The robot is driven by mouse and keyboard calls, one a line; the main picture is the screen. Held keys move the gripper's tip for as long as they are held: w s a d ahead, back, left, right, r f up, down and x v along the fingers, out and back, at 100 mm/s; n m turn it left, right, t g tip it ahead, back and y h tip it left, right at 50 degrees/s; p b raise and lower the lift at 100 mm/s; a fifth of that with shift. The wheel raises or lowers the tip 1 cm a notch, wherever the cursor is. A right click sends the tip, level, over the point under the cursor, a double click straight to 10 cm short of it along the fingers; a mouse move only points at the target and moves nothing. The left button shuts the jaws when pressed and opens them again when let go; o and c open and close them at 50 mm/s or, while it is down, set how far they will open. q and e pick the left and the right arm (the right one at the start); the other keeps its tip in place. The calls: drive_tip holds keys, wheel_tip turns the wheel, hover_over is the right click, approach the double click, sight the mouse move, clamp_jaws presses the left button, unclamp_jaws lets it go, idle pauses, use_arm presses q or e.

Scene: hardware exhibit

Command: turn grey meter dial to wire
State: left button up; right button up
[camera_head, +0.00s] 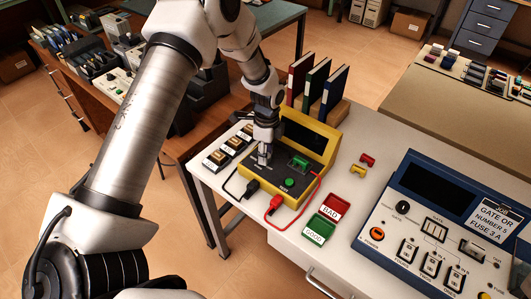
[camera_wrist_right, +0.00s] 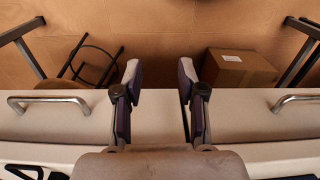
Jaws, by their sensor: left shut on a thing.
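The yellow meter (camera_head: 327,143) with a dark sloping front panel stands on the white table in the head view. My left gripper (camera_head: 264,154) points down at the left part of that panel, shut on what appears to be the grey dial, which the fingers mostly hide. The dial's setting and its labels cannot be read. The panel also has a green part (camera_head: 299,163) and a round green button (camera_head: 289,183). My right gripper (camera_wrist_right: 160,78) shows in the right wrist view, open and empty, above the table's drawer edge.
Black and red leads (camera_head: 274,205) run from the meter's front. Red BAD and green GOOD trays (camera_head: 320,231) lie close in front. Labelled blocks (camera_head: 217,158) stand left, binders (camera_head: 317,83) behind, and a large blue-framed panel (camera_head: 420,195) right. A cardboard box (camera_wrist_right: 238,68) lies on the floor.

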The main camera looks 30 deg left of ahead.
use_arm(q)
drive_tip(key=m, duration=0.5)
drive_tip(key=shift+m, duration=0.4)
idle(0.3)
drive_tip(key=o, duration=1.2)
drive_tip(key=shift+c, duration=0.2)
wheel_tip(320, 180, up, 12)
drive_tip(key=shift+w+d, duration=0.15)
drive_tip(key=shift+w, duration=0.2)
drive_tip(key=shift+f, duration=0.15)
